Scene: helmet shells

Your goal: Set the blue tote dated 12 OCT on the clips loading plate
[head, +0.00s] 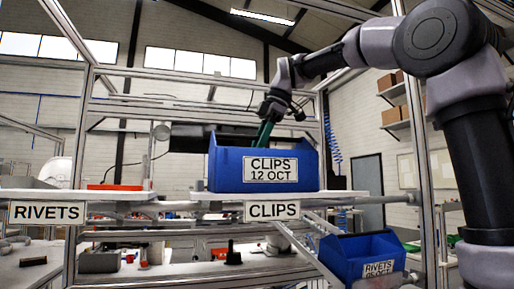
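The blue tote (226,172) has a label reading CLIPS 12 OCT. It is upright at the white clips loading plate (330,195), above the CLIPS sign (272,211), and appears to rest on it. My gripper (264,134) comes down from the upper right, with its green fingers at the tote's open top. The fingertips are hidden by the tote, so I cannot tell whether they are closed on a wall.
The white plate (60,195) above the RIVETS sign (40,212) is at the left. Metal frame posts (82,130) and rails surround the plates.

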